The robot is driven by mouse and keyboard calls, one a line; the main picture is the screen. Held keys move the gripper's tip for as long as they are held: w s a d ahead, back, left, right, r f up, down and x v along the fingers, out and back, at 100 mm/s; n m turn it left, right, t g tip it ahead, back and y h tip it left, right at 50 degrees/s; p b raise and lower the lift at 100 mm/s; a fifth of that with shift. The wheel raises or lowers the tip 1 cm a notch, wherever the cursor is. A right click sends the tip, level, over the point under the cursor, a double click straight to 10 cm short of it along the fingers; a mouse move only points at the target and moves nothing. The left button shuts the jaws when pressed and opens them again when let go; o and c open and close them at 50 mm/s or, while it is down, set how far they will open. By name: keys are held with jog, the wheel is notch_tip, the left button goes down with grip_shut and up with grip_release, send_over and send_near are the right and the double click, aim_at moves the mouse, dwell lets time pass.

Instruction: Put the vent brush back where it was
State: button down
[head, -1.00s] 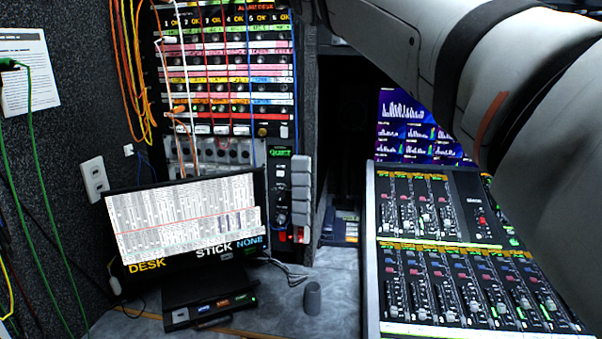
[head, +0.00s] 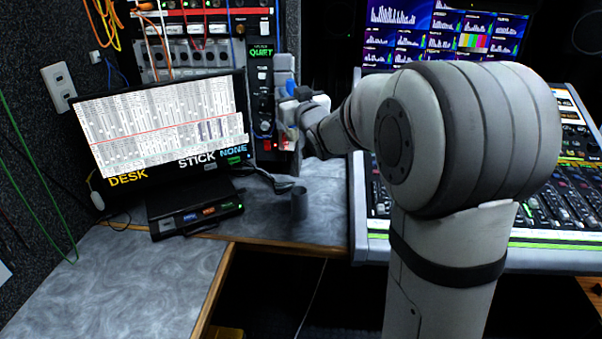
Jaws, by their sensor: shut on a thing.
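My gripper (head: 290,112) is in the head view, at the right side of the rack panel with the green QUIET sign, above the desk. Its fingers are small and partly lost against the panel. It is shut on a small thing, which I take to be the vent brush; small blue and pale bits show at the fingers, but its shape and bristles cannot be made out.
A monitor (head: 165,125) stands left of the gripper, with a black button box (head: 195,216) in front. The QUIET panel (head: 262,90) is close beside the gripper. A mixing console (head: 560,205) lies right, behind my arm. The left desk surface (head: 120,285) is clear.

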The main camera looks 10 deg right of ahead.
notch_tip(320, 180, down, 25)
jog(key=d+b, duration=0.2)
jog(key=b, duration=0.1)
jog(key=shift+s+m+g+h, duration=0.3)
jog(key=shift+m+g+h, duration=0.1)
jog(key=c, duration=1.3)
grip_release()
jog(key=shift+o, duration=0.2)
